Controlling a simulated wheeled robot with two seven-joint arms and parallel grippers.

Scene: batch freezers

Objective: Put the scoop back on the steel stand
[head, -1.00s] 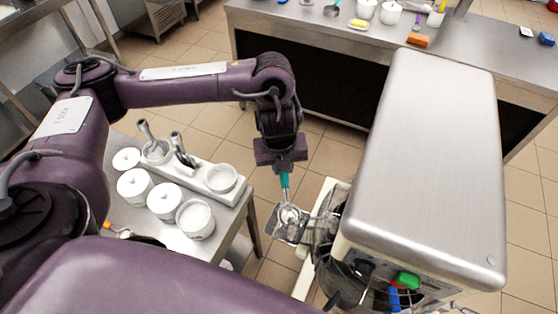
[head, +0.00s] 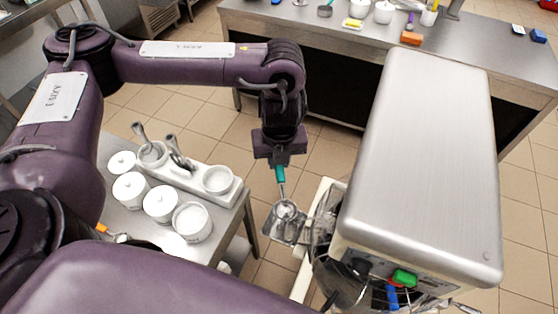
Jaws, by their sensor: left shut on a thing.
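My left gripper (head: 279,164) points down and is shut on the teal handle of the scoop (head: 280,175). The scoop's shiny metal bowl hangs below, at the left side of the big steel machine. A small steel plate (head: 279,234), which looks like the steel stand, shows right under and around the bowl. I cannot tell whether the bowl touches it. My right gripper is not in view.
The batch freezer (head: 425,160) stands close on the right, with a green button (head: 404,277) on its front. A side table (head: 236,205) at left holds white tubs, a white holder with tools and a pot. A steel counter (head: 300,20) runs along the back.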

